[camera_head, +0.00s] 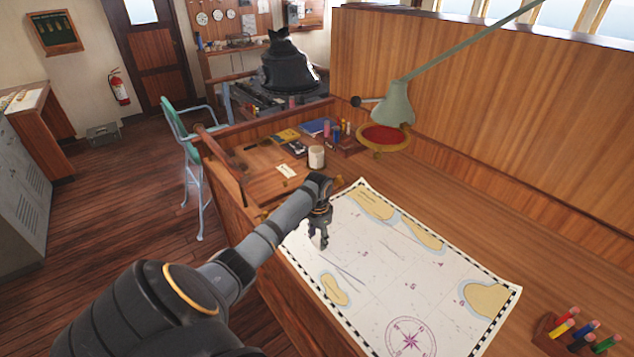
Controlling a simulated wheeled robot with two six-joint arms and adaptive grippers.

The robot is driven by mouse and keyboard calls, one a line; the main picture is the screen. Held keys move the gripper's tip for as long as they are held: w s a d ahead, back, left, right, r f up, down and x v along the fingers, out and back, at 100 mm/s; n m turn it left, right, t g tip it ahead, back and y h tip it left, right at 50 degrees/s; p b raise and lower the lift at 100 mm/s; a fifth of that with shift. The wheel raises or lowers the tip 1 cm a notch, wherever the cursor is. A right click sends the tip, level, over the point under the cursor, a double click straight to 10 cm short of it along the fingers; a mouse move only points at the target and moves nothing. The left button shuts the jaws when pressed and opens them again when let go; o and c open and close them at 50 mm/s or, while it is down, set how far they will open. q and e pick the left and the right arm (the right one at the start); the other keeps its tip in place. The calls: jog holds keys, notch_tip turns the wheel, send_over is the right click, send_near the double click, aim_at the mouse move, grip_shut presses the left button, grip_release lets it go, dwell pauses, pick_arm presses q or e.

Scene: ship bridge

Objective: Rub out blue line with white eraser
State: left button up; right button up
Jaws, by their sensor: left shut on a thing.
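The sea chart (400,262) lies flat on the wooden desk, with tan islands and a purple compass rose. Thin dark bluish lines (347,273) run across its left part, just below my left gripper; their exact colour is hard to tell. My left gripper (321,240) points down over the chart's left part, close to the paper. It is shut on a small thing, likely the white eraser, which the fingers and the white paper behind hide. I cannot tell whether it touches the chart. My right gripper is not in view.
A white cup (316,157) stands behind the gripper, near books (287,135) and small bottles. A green desk lamp (395,103) stands at the back. A holder with coloured pens (570,332) stands at the front right.

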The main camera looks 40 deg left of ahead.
pick_arm(q)
jog(key=shift+d+f, duration=0.2)
jog(key=shift+f, duration=0.1)
notch_tip(320, 180, down, 4)
jog(key=shift+r, duration=0.1)
jog(key=d, duration=0.6)
jog(key=w+d, duration=0.1)
jog(key=d, duration=0.5)
jog(key=w+d, duration=0.1)
jog(key=d, duration=0.5)
jog(key=shift+d+r, duration=0.15)
jog(key=shift+d, duration=0.1)
jog(key=a, duration=0.6)
jog(key=s+a, duration=0.1)
jog(key=a, duration=0.5)
jog(key=s+a, duration=0.1)
jog(key=a, duration=0.6)
jog(key=shift+d+f, duration=0.15)
jog(key=shift+f, duration=0.3)
dwell(1.7)
jog(key=shift+d, duration=1.2)
jog(key=shift+w+d, duration=0.2)
jog(key=shift+d, duration=0.9)
